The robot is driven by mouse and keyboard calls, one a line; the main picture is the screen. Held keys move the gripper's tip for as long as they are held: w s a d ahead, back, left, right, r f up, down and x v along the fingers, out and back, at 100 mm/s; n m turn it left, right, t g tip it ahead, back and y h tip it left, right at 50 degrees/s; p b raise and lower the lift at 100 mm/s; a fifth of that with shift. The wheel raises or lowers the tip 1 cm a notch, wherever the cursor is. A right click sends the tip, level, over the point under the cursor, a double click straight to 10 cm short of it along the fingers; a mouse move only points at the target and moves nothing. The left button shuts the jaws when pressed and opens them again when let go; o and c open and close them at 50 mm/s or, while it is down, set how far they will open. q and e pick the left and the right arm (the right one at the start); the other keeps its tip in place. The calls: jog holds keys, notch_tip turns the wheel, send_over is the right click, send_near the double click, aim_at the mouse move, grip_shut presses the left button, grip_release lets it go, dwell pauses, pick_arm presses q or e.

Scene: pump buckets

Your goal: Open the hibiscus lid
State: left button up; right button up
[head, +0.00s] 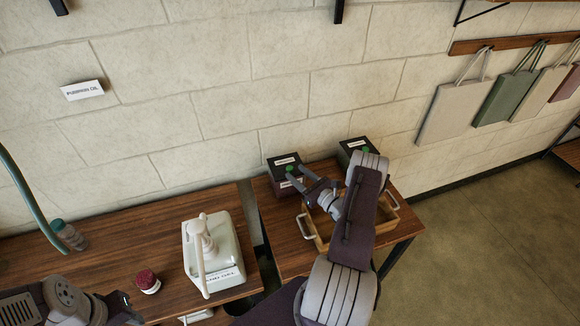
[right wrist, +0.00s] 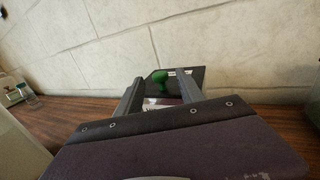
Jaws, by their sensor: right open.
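A dark box with a maroon front (head: 288,184), a black lid and a green knob (head: 289,168) stands at the back of the right table. Its label is too small to read, so I cannot confirm it is the hibiscus one. My right gripper (head: 294,174) is open at this box. In the right wrist view the green knob (right wrist: 160,77) shows between the two fingers, with the black lid (right wrist: 193,76) behind. I see no grip on it. The lid looks closed. My left gripper (head: 124,301) is partly in view at the lower left; its jaws are unclear.
A second dark box (head: 354,147) with a green knob stands to the right. A wooden tray (head: 313,235) with metal handles is partly behind my right arm. A white pump bucket (head: 213,255), a dark red round item (head: 148,282) and a bottle (head: 69,235) stand on the left table.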

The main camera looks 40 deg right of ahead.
aim_at(292, 170)
jog(key=w, duration=0.4)
jog(key=shift+w+a+f, duration=0.15)
jog(key=shift+w+a, duration=0.1)
jog(key=shift+w, duration=0.1)
jog(key=shift+s+d, duration=0.1)
jog(key=shift+s, duration=0.15)
jog(key=shift+w, duration=0.2)
grip_shut()
dwell(0.6)
